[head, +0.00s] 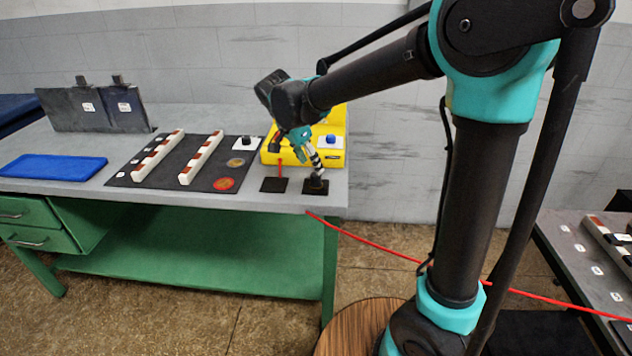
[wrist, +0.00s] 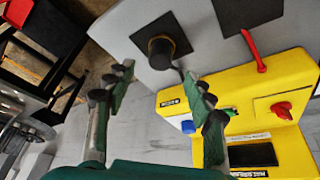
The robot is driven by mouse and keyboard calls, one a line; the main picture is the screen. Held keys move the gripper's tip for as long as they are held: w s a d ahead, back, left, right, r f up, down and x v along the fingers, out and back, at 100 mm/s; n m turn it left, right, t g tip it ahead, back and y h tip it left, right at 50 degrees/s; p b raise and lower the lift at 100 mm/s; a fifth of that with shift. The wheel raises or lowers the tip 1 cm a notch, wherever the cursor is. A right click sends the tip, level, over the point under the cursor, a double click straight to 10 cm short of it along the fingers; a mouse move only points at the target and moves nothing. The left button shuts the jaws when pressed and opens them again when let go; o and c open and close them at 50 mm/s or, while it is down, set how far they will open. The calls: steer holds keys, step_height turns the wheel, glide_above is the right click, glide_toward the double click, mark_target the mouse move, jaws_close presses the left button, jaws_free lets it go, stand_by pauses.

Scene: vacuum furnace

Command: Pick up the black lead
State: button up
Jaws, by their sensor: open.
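The black lead's dark round end (head: 315,183) stands on a small black square at the front right of the grey table. In the wrist view, this black lead (wrist: 162,50) shows as a short dark cylinder on its square, with a thin dark cord or pin beside it. My gripper (head: 307,158) is just above it, tilted downward. In the wrist view, my gripper's fingers (wrist: 160,85) are spread apart and the lead lies beyond the gap between them, apart from both. Nothing is held.
A yellow box (head: 305,158) with a blue knob (wrist: 188,126) and a red knob (wrist: 282,110) stands close behind. A red lead (wrist: 253,50) is on a neighbouring black square. A dark mat (head: 215,165) with two white strips and a blue tray (head: 52,166) lie left.

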mark_target(315, 174)
steer(key=shift+x, duration=3.35)
steer(key=shift+c, duration=0.2)
steer(key=shift+s, duration=0.1)
jaws_close()
